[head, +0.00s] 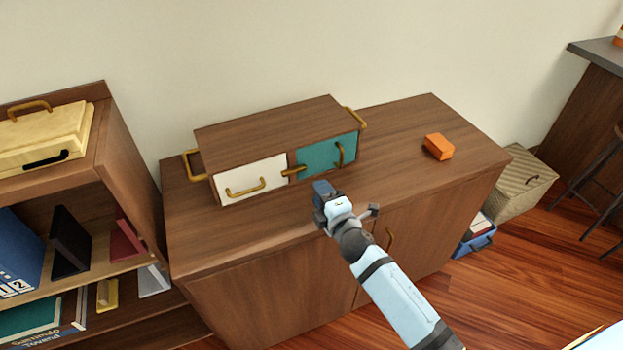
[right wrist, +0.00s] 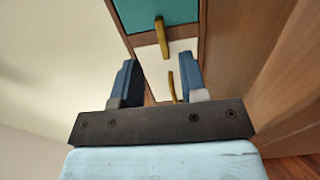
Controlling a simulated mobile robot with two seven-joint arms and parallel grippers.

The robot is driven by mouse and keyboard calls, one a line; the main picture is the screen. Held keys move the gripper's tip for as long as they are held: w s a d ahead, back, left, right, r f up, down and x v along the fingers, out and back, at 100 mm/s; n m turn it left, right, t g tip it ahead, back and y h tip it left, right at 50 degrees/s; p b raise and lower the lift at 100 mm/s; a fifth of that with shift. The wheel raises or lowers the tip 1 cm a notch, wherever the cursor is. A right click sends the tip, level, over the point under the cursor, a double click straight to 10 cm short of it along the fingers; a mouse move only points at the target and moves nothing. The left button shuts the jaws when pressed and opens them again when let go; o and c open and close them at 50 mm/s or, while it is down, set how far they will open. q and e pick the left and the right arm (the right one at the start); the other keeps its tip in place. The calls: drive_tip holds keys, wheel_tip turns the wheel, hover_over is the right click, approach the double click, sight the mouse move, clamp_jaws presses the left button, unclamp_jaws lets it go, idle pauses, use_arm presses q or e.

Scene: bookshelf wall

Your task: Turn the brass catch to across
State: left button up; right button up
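A low wooden box (head: 265,135) on the cabinet has a white front panel (head: 245,180) and a teal one (head: 318,158), each with a brass handle. The brass catch (head: 293,170) sits between them and lies roughly level, spanning the divider. In the right wrist view, what looks like this catch (right wrist: 160,36) spans from the teal panel to the white panel. My right gripper (head: 323,190) is in front of the box, to the right of and below the catch, not touching it. Its two fingers (right wrist: 158,80) are apart with nothing held. My left gripper is out of view.
The box stands on a wooden cabinet (head: 420,165) with an orange block (head: 438,147) at right. Brass side handles stick out from the box. A bookshelf (head: 125,165) stands at left. The cabinet top right of the box is mostly clear.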

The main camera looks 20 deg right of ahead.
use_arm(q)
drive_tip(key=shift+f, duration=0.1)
use_arm(e)
drive_tip(key=s, duration=0.5)
drive_tip(key=shift+s+d, duration=0.15)
drive_tip(key=shift+d, duration=0.05)
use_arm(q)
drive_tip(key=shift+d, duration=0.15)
use_arm(e)
drive_tip(key=s+a+f+m+g+y, duration=0.1)
drive_tip(key=s+a+f+m+g, duration=0.1)
drive_tip(key=s+f+m+g, duration=0.5)
drive_tip(key=s+a+f+m+g+y, duration=0.1)
drive_tip(key=s+a+f+m, duration=0.3)
drive_tip(key=s+m, duration=0.8)
use_arm(q)
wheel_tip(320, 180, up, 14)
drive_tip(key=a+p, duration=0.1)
drive_tip(key=p, duration=1.5)
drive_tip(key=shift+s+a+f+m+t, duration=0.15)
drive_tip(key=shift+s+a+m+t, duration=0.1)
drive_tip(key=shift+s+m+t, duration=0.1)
use_arm(e)
wheel_tip(320, 180, up, 13)
drive_tip(key=s+d+n+t, duration=0.1)
drive_tip(key=s+d+n, duration=0.1)
drive_tip(key=n, duration=0.1)
drive_tip(key=shift+d, duration=0.25)
drive_tip(key=shift+f, duration=0.1)
